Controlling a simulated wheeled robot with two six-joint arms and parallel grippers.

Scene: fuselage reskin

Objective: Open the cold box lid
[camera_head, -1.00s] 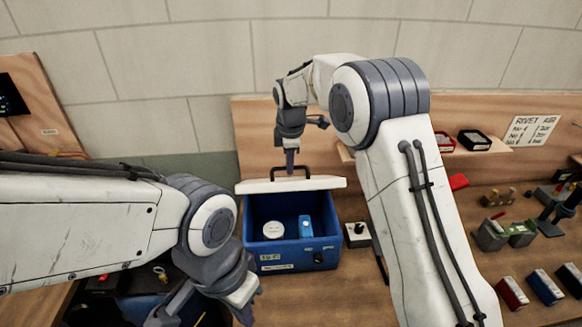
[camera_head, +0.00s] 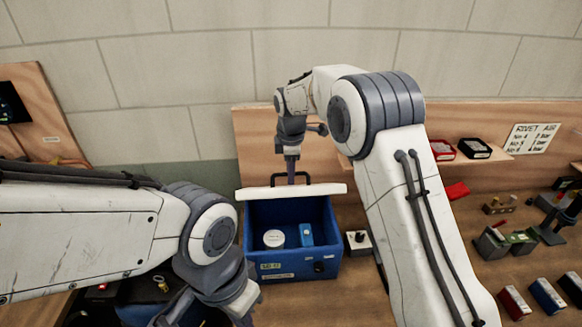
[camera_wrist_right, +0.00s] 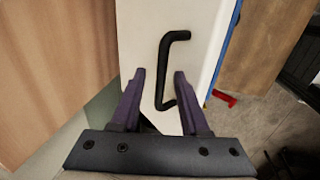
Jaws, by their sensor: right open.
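The cold box (camera_head: 262,238) is a blue box on the bench, and its inside shows from above. Its white lid (camera_head: 262,193) stands raised along the back edge, with a black handle (camera_head: 275,180) on its far side. A white round tub (camera_head: 273,238) and a blue item (camera_head: 306,235) sit inside. My right gripper (camera_head: 291,178) is at the lid's handle. In the right wrist view the gripper (camera_wrist_right: 160,82) is open, its two purple fingers either side of the lower part of the black handle (camera_wrist_right: 168,65). My left gripper is low at the left, its fingertips unclear.
A small white switch box (camera_head: 359,242) stands right of the cold box. Several small boxes and tools lie on the right of the bench. My right arm spans the bench.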

